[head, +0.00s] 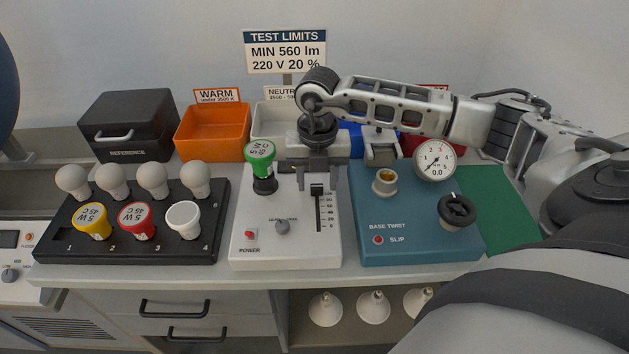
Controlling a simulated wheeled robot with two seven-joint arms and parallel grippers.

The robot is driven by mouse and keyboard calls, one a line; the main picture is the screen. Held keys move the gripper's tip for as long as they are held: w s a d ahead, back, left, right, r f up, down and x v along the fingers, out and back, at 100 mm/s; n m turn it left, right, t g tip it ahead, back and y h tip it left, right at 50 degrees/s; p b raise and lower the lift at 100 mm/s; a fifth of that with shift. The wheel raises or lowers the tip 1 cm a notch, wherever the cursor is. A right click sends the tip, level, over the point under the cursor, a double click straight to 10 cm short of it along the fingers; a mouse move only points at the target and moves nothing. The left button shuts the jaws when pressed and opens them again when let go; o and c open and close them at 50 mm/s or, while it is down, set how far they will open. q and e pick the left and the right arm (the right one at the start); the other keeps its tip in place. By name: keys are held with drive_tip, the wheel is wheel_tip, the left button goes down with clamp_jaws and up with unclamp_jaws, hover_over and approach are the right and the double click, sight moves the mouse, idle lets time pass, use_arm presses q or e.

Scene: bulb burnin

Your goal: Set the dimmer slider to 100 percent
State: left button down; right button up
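The dimmer slider (317,192) is a dark knob at the top end of its vertical slot on the white test console (300,252). Scale marks run down the right side of the slot; the small top figure is hard to read. My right gripper (319,184) points down over the upper end of the slot, its fingers apart on either side of the knob. Whether a finger touches the knob cannot be told. A green-based bulb (260,150) stands in the console's black socket. My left gripper is not in view.
A black rack (60,243) with several bulbs lies left of the console. A teal base-twist unit (414,250) with a gauge (435,160) stands to the right. Behind are a black reference box (125,123), an orange warm bin (212,145) and a limits sign (286,51).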

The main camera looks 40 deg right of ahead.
sight(316, 184)
drive_tip(key=shift+a, duration=0.1)
drive_tip(key=shift+r, duration=0.35)
wheel_tip(316, 184, up, 15)
drive_tip(key=b, duration=0.1)
drive_tip(key=shift+r, duration=0.15)
drive_tip(key=shift+s, duration=0.1)
idle(0.4)
